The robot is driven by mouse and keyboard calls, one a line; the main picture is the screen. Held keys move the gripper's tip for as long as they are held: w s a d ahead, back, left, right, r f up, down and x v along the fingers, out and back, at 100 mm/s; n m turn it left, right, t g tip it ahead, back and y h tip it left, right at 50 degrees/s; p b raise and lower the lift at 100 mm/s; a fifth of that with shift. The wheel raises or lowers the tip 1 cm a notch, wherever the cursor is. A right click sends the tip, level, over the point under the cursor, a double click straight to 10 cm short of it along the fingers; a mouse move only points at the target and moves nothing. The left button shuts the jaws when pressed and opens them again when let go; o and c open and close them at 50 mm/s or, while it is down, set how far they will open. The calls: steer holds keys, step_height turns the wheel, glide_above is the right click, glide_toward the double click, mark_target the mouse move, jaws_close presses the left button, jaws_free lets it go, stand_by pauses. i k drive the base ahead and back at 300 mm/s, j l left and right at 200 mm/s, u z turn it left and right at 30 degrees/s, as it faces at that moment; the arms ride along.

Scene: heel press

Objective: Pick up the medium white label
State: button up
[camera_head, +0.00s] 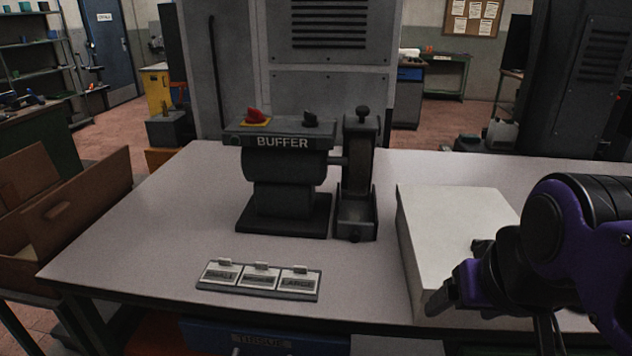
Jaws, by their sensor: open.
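Three small white labels lie in a row on a grey tray (257,292) near the table's front edge. The middle one, the medium white label (260,276), has small dark lettering that is hard to read. To its left is another label (220,272), and to its right a third (298,281). My gripper (452,284) is open, at the right, over or beside the white box and well apart from the labels. Part of its fingers is hidden by my own wrist, and nothing shows between them.
A dark machine marked BUFFER (285,175) stands behind the labels, with a dark upright unit (357,180) at its right. A white box (425,250) takes up the right side of the table (140,235). The tabletop left of the labels is clear.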

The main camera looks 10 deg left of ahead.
mark_target(259, 275)
steer(key=k+j+u, duration=0.15)
steer(key=u, duration=0.35)
steer(key=k+j+u, duration=0.1)
steer(key=u, duration=0.4)
steer(key=z, duration=1.5)
steer(key=j, duration=0.45)
steer(key=k+j, duration=0.1)
steer(key=j, duration=0.4)
steer(key=j+z, duration=0.1)
steer(key=j, duration=0.35)
steer(key=k, duration=0.1)
